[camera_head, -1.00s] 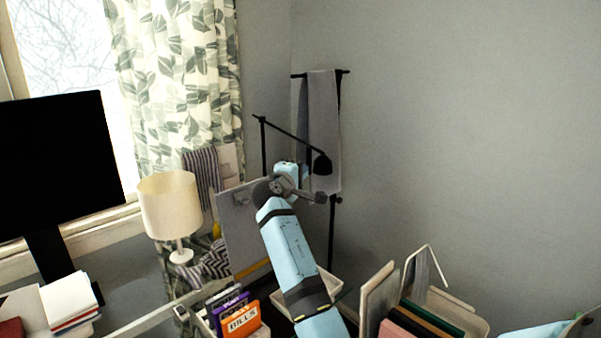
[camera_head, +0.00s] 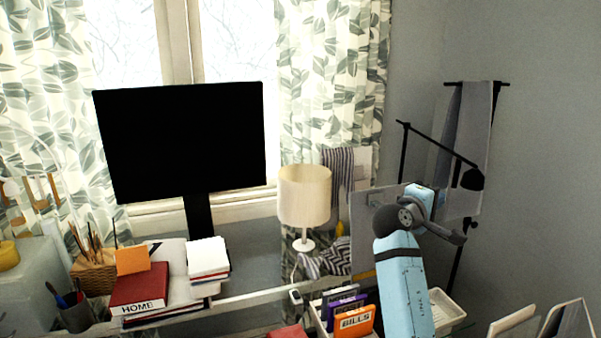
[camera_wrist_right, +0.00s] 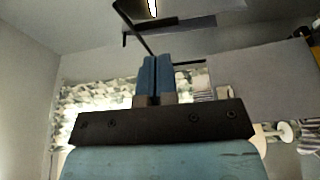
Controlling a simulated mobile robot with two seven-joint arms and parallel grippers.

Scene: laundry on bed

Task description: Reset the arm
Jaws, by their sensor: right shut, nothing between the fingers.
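My right arm (camera_head: 402,285) rises from the bottom of the head view, right of centre, in front of the desk. Its grey wrist joint (camera_head: 408,214) bends near a grey panel. The fingers are hard to make out there. In the right wrist view my right gripper (camera_wrist_right: 155,66) shows two blue fingers side by side, shut, with nothing between them. My left gripper is not in view.
A white lamp (camera_head: 304,196) and a black monitor (camera_head: 182,140) stand left of the arm.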

